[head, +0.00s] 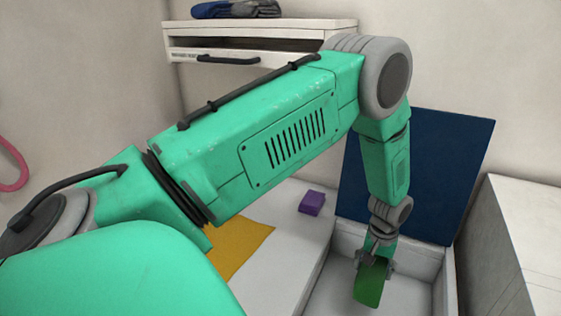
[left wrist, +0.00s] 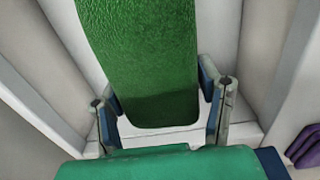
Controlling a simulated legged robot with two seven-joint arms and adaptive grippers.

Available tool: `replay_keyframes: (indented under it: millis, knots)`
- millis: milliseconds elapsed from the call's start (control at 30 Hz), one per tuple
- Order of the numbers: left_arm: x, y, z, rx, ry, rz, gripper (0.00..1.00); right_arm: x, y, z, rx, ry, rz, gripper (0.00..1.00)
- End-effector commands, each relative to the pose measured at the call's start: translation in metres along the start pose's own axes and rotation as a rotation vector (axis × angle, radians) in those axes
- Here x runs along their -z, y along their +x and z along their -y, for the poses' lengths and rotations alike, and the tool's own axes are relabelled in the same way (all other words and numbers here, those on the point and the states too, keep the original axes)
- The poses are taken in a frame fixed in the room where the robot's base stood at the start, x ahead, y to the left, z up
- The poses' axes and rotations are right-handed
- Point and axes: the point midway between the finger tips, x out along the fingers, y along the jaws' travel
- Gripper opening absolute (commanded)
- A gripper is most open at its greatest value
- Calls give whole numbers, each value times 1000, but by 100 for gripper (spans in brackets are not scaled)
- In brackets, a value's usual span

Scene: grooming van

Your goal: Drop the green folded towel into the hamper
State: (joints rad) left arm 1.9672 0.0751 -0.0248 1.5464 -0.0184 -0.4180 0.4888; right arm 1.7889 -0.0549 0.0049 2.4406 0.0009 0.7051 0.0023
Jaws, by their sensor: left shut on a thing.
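The green folded towel (head: 370,283) is held in my left gripper (head: 375,262), which is shut on it. In the left wrist view the towel (left wrist: 140,60) stretches out beyond the two fingers of the left gripper (left wrist: 163,115). The hamper (head: 449,285) is a white open box with a dark blue lid (head: 440,165) raised at its back. The towel hangs over the hamper's opening, inside its walls as seen from the head; its height above the floor of the box is hard to tell. My right gripper is not in view.
A wall shelf with a drawer (head: 280,45) carries folded dark cloths (head: 235,9). A white cabinet (head: 525,240) stands close on the right.

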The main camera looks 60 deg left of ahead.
Motion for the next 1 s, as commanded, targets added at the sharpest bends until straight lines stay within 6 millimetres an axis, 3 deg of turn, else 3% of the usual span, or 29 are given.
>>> replay_keyframes:
  millis: [100,400,433,467,500,800,1000]
  knots:
    - [-2,10,-1,1,2,-2,30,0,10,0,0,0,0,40]
    - [-1,11,-1,0,1,-2,30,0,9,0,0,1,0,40]
    - [-1,11,-1,0,1,-1,69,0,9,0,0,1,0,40]
    - [0,12,0,0,1,-1,80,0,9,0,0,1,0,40]
    - [0,12,0,-1,1,-1,83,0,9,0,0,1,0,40]
    - [0,9,0,-1,1,-1,83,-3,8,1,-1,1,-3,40]
    - [0,-21,-2,-2,0,-4,83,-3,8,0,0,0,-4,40]
